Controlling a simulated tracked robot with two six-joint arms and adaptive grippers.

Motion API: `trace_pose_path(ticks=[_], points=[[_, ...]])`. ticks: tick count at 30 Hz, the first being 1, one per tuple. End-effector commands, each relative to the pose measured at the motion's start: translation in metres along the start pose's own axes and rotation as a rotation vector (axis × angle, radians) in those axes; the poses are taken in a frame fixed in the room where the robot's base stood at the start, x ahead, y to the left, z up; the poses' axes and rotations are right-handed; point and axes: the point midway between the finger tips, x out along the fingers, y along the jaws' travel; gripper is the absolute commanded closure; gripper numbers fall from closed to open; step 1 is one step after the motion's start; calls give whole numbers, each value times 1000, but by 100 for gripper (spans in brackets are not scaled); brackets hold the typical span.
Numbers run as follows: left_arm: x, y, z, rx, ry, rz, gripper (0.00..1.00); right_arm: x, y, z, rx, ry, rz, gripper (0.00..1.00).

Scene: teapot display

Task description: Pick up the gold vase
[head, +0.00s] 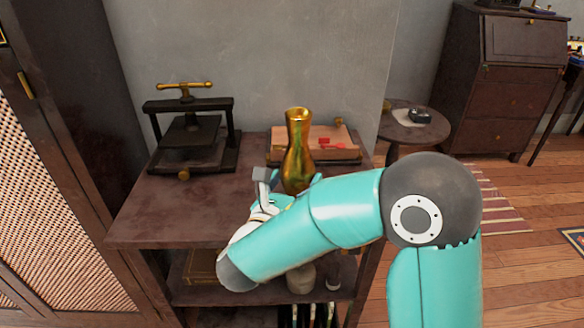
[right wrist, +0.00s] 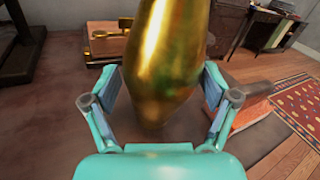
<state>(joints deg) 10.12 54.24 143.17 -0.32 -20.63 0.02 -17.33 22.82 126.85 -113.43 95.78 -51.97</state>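The gold vase (head: 298,150) stands upright near the front of the dark wooden stand's top in the head view; its base is hidden behind my right arm. In the right wrist view the vase (right wrist: 165,60) fills the upper middle, its neck cut off by the top edge. My right gripper (right wrist: 160,72) is open, with one finger on each side of the vase's body. In the head view a grey fingertip shows left of the vase with a gap between them. Contact on the other side is unclear. My left gripper is not in view.
A black press with a brass handle (head: 190,130) stands on the left of the stand (head: 170,212). A wooden box with red on top (head: 330,142) lies behind the vase. A round side table (head: 425,133) is at the right. The stand's front left top is clear.

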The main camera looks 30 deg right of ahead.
Motion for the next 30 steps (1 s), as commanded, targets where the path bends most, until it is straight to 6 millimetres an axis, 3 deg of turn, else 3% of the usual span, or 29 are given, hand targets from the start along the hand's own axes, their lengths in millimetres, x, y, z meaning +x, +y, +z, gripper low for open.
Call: trace_pose_path(ticks=[2,10,20,26,30], points=[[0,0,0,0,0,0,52,0,0,0,0,0,0,35],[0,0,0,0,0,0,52,0,0,0,-1,1,1,80],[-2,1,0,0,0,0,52,0,0,5,2,-1,1,82],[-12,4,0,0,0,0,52,-1,-6,32,6,-3,0,82],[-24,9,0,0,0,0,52,0,-14,65,8,-4,-1,82]])
